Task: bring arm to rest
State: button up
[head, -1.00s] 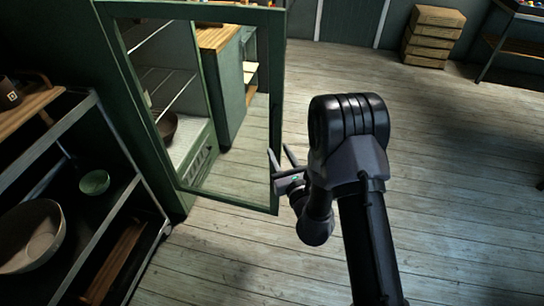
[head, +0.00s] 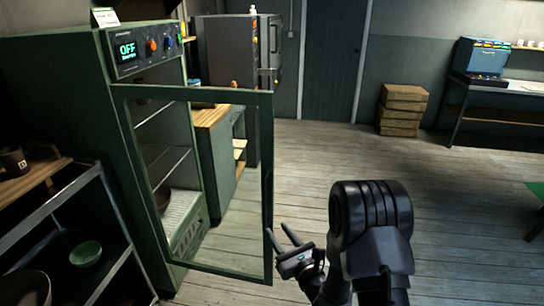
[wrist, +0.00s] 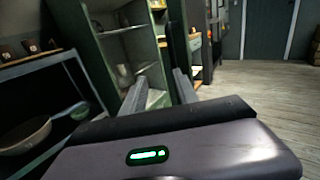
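My arm reaches up from the lower right of the head view. My gripper (head: 274,229) is at the right edge of the open, glazed green cabinet door (head: 268,170). Its two fingers are spread with nothing seen between them. Whether a finger touches the door frame cannot be told. In the wrist view my gripper (wrist: 158,82) also shows its fingers apart, pointing towards the green cabinet (wrist: 78,35). The cabinet's display reads OFF in the head view.
A dark shelf rack at left holds a green bowl (head: 86,253) and a larger bowl (head: 25,288). A brown bowl (head: 162,198) is inside the cabinet. Stacked crates (head: 402,108) stand by the back wall. The wooden floor (head: 460,190) to the right is largely clear.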

jog(key=s+a+r+n+g+y, duration=0.6)
jog(key=a+r, duration=0.3)
jog(key=r, duration=0.3)
jog(key=s+a+r+n+g, duration=0.2)
jog(key=s+r+n+g, duration=0.15)
jog(key=s+n, duration=0.35)
jog(key=s+a+r+n+g, duration=0.2)
jog(key=s+n+g, duration=0.3)
jog(key=s, duration=0.4)
jog(key=s+d+f+n+h, duration=0.2)
jog(key=s+d+n+h, duration=0.4)
jog(key=s+d, duration=0.3)
jog(key=s+d+r+n+t+h, duration=0.1)
jog(key=d+t+h, duration=0.3)
jog(key=d, duration=0.5)
jog(key=shift+s+d+r+n+h, duration=0.2)
jog(key=shift+s+d+n+h, duration=0.25)
jog(key=shift+n+h, duration=0.3)
jog(key=shift+a, duration=0.2)
